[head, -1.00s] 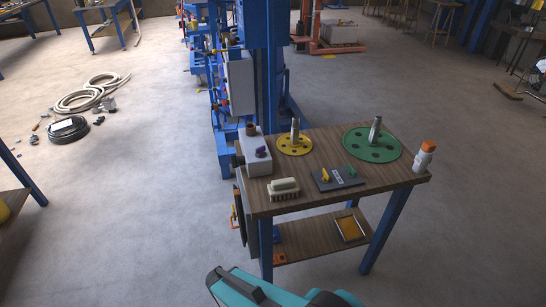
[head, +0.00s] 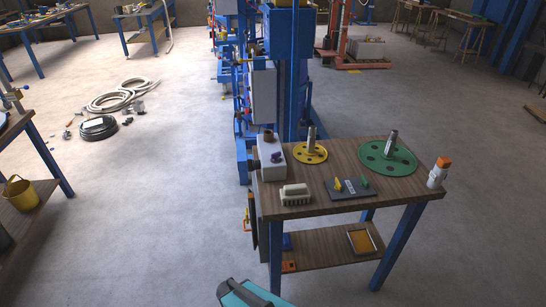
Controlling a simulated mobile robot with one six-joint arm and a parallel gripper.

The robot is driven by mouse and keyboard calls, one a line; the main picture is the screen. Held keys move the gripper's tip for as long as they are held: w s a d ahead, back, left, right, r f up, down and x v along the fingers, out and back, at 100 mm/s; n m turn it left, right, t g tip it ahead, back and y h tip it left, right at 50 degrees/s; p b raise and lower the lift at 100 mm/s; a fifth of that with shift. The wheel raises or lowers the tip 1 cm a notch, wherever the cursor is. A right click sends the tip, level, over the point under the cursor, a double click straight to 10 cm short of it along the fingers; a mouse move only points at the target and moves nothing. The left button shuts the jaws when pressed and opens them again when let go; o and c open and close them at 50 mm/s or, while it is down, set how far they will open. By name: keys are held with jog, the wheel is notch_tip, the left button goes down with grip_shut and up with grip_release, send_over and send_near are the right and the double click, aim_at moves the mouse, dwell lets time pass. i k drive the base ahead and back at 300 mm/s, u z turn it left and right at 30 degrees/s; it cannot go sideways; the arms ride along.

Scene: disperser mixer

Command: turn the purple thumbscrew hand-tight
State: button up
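The purple thumbscrew (head: 277,157) is a small purple knob on the near face of the grey box (head: 272,173) at the left end of the wooden table. How tight it sits is too small to tell. A brown round cap (head: 268,135) stands on top of the same box. A teal part of my own body shows at the bottom edge of the head view. My gripper is not in view.
On the table (head: 408,187) are a yellow disc (head: 318,153), a green disc (head: 400,164), a brush (head: 295,195), a dark plate with yellow and green pieces (head: 345,190) and an orange-capped bottle (head: 438,173). A blue machine column (head: 290,70) rises behind.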

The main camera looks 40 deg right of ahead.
aim_at(275, 157)
jog(key=z, duration=0.9)
jog(key=k, duration=0.9)
jog(key=u, duration=0.05)
jog(key=i, duration=0.6)
jog(key=z, duration=0.05)
